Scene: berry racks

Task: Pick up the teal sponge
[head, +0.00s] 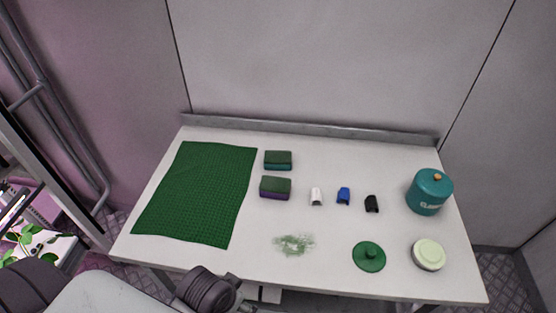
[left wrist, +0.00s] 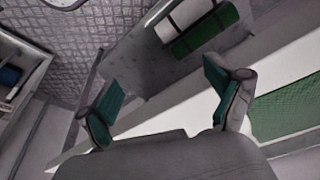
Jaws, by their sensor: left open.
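The teal sponge (head: 278,160) lies on the white table toward the back, right of the green mat. Its top is dark green and its front side is teal. A similar sponge with a purple side (head: 275,188) lies just in front of it. My left gripper (left wrist: 162,85) is open and empty in the left wrist view, near the table's edge and well away from the sponges. The sponges do not show in that view. In the head view only part of my left arm shows at the bottom. My right gripper is in neither view.
The green mat (head: 197,190) covers the table's left; it also shows in the wrist view (left wrist: 288,108). White (head: 316,196), blue (head: 344,196) and black (head: 372,204) small items, a teal canister (head: 430,192), a green lid (head: 369,257) and a pale round container (head: 429,254) stand right.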

